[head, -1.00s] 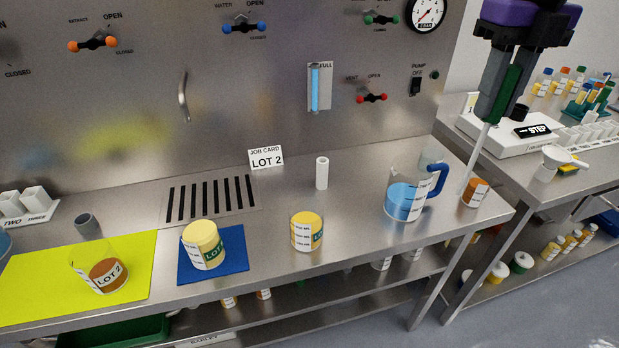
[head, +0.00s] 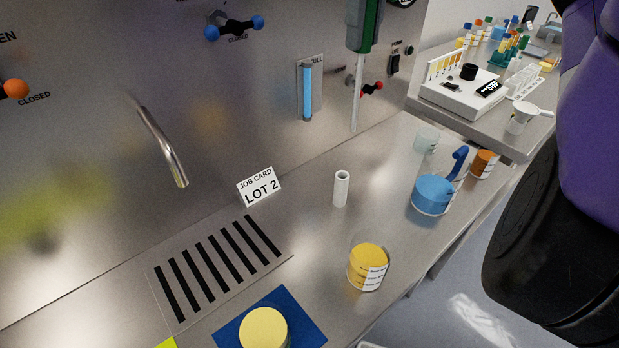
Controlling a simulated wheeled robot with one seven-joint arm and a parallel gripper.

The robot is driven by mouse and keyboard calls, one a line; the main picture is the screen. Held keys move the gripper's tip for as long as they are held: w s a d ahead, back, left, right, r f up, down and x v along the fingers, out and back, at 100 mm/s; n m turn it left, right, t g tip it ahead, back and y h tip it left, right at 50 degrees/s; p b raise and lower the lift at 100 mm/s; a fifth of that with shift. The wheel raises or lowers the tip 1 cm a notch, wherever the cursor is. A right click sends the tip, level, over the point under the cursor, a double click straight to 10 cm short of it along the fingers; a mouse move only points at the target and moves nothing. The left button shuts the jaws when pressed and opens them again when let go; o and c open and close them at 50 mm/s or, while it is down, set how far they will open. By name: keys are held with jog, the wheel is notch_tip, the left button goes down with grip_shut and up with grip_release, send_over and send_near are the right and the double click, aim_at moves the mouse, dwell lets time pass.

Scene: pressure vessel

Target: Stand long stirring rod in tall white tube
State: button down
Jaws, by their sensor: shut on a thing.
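The long stirring rod (head: 357,92) is pale and thin with a green upper part. It hangs almost upright from my gripper (head: 363,35) at the top of the head view. My gripper is shut on the green part, and most of the gripper is cut off by the frame's top edge. The tall white tube (head: 341,189) stands upright on the steel bench with its round opening facing up. The rod's lower end shows above and slightly right of the tube's mouth in the picture, apart from it. Their depth offset is hard to tell.
A beaker of yellow stuff (head: 367,268), a jug of blue liquid (head: 433,193) and an orange-brown jar (head: 484,164) stand right of the tube. A job card (head: 260,187) and a slotted drain (head: 218,268) are left. The back panel carries a blue gauge (head: 308,92) and valves.

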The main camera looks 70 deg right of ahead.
aim_at(360, 72)
notch_tip(360, 72, down, 20)
jog(key=b, duration=0.1)
jog(key=shift+w, duration=0.35)
jog(key=shift+f, duration=0.2)
jog(key=c, duration=1.2)
grip_release()
jog(key=shift+r, duration=0.15)
notch_tip(360, 72, up, 12)
jog(key=shift+r, duration=0.1)
jog(key=shift+s, duration=0.1)
